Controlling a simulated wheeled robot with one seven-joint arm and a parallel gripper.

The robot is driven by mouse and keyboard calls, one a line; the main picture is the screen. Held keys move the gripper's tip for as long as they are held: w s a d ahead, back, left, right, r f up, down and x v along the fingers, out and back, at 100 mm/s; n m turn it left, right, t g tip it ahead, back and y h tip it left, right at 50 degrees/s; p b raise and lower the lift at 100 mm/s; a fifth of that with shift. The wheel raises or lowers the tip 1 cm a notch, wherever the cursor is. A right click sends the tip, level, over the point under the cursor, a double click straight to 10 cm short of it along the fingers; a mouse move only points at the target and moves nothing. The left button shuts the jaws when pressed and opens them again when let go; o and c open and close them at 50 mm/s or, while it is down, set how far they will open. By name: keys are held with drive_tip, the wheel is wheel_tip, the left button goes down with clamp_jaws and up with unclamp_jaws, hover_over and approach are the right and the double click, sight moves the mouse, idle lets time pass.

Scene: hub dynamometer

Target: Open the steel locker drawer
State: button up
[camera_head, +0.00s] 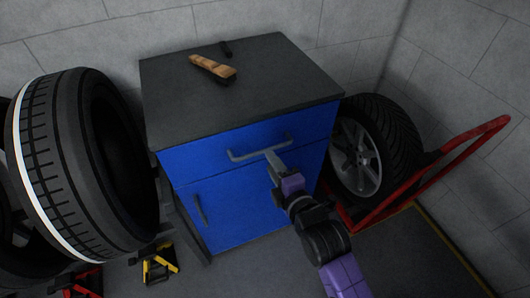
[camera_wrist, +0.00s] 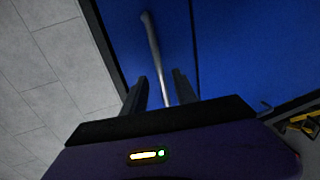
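The steel locker (camera_head: 205,108) has a blue front and a dark top. Its upper drawer (camera_head: 208,158) looks shut, its front about flush with the lower door (camera_head: 235,205). A grey bar handle (camera_head: 245,155) runs across the drawer front. My gripper (camera_head: 271,160) is at the right part of this handle. In the wrist view the handle (camera_wrist: 153,45) runs between the two fingers of my gripper (camera_wrist: 160,88). The fingers are apart, with a gap visible on each side of the bar. Whether either finger touches the bar farther in is unclear.
A large tyre (camera_head: 75,155) stands at left, a wheel (camera_head: 370,150) and red trolley frame (camera_head: 440,165) at right. Yellow (camera_head: 158,266) and red stands are on the floor.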

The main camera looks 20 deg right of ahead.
sight(264, 150)
drive_tip(key=x, duration=0.7)
drive_tip(key=shift+r, duration=0.1)
drive_tip(key=shift+c, duration=0.2)
clamp_jaws()
idle(1.1)
